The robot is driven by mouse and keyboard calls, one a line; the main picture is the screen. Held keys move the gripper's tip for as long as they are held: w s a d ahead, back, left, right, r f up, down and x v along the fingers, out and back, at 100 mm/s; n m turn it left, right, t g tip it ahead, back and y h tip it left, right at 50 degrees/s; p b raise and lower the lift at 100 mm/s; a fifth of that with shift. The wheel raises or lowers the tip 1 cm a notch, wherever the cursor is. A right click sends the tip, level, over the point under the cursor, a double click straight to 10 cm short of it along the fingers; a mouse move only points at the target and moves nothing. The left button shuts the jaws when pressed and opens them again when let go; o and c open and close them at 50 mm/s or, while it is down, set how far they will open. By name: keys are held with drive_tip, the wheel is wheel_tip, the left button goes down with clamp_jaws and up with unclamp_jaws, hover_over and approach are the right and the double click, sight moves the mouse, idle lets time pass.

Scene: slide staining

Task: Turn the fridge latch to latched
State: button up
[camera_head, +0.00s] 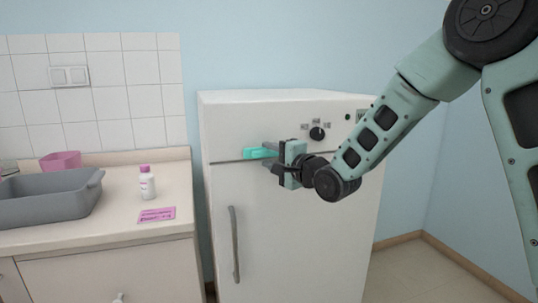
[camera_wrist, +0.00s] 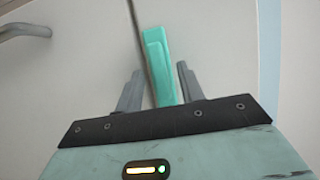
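The fridge latch (camera_head: 258,153) is a teal bar on the front of the white fridge (camera_head: 280,230), lying roughly level along the dark door seam. In the wrist view the teal latch (camera_wrist: 158,65) runs lengthwise away from my gripper, nearly parallel to the seam. My gripper (camera_head: 274,160) is at the fridge front, at the right end of the latch. In the wrist view my gripper (camera_wrist: 158,82) is open, with the near end of the latch between its two grey fingers and gaps on both sides. Contact with the latch's far surface cannot be told.
A grey door handle (camera_head: 234,244) stands out below the latch, and a black knob (camera_head: 317,133) is above right. The counter (camera_head: 100,222) at left holds a grey basin (camera_head: 45,205), a white bottle (camera_head: 147,184), a pink card (camera_head: 157,215) and a pink container (camera_head: 60,161).

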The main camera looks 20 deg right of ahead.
drive_tip(key=shift+w+a, duration=0.15)
drive_tip(key=shift+w, duration=0.25)
drive_tip(key=shift+c, duration=0.4)
drive_tip(key=c, duration=0.7)
